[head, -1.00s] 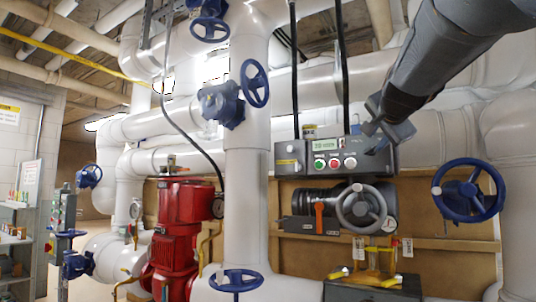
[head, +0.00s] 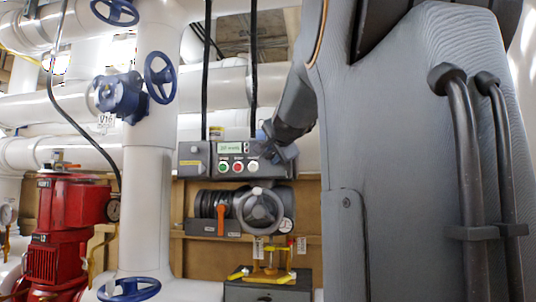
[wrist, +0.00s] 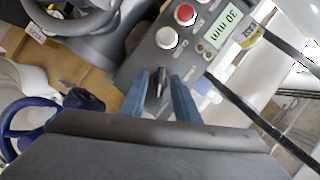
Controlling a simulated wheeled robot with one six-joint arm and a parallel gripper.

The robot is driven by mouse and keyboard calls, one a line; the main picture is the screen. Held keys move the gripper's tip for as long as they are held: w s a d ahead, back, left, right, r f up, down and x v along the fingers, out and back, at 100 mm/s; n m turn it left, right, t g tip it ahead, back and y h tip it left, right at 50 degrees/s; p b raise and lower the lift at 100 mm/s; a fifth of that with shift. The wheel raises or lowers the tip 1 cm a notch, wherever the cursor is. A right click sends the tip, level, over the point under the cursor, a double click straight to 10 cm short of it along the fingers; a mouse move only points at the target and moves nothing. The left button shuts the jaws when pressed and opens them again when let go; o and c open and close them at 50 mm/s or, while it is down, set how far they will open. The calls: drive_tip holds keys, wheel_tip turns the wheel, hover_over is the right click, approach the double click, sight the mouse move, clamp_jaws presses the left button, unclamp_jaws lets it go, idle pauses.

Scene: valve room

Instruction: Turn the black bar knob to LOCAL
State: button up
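The black bar knob (wrist: 161,85) stands on the grey control box (wrist: 140,68) in the wrist view. Its bar points roughly along my fingers. My gripper (wrist: 160,92) has its two blue fingers on either side of the knob, with a visible gap on each side; I see no clear contact. In the head view my gripper (head: 280,150) is at the right end of the control box (head: 195,172), and it hides the knob. I cannot read the LOCAL marking in either view.
White (head: 253,168), red (head: 238,167) and green (head: 223,166) buttons sit left of the knob in the head view, below a green display (head: 229,148). A grey handwheel (head: 258,210) and an orange lever (head: 221,218) are under the box. Black cables (head: 254,80) rise above it.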

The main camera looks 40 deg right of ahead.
clamp_jaws()
drive_tip(key=shift+r+n+p, duration=0.15)
drive_tip(key=shift+n+p, duration=0.15)
drive_tip(key=shift+p, duration=0.5)
drive_tip(key=n+g, duration=0.2)
drive_tip(key=n, duration=0.1)
drive_tip(key=shift+w+a+n+h+p, duration=0.2)
drive_tip(key=shift+n+h+p, duration=0.1)
drive_tip(key=shift+h+p, duration=0.1)
drive_tip(key=n+g+b, duration=0.1)
drive_tip(key=n+b, duration=0.1)
drive_tip(key=n+g+h+b, duration=0.1)
drive_tip(key=b, duration=0.1)
drive_tip(key=shift+w+n+h, duration=0.1)
drive_tip(key=shift+n+h, duration=0.2)
drive_tip(key=shift+n, duration=0.1)
drive_tip(key=n+g+h+b, duration=0.1)
drive_tip(key=n, duration=0.1)
drive_tip(key=n+g+h+b, duration=0.1)
drive_tip(key=n+b, duration=0.1)
drive_tip(key=shift+w+a+f+g, duration=0.15)
drive_tip(key=shift+f+g, duration=0.05)
drive_tip(key=shift+g, duration=0.1)
drive_tip(key=n+g+h+b, duration=0.1)
drive_tip(key=n+h+b, duration=0.1)
drive_tip(key=n+b, duration=0.1)
drive_tip(key=shift+f+n, duration=0.1)
drive_tip(key=shift+n, duration=0.8)
drive_tip(key=shift+h+b, duration=0.3)
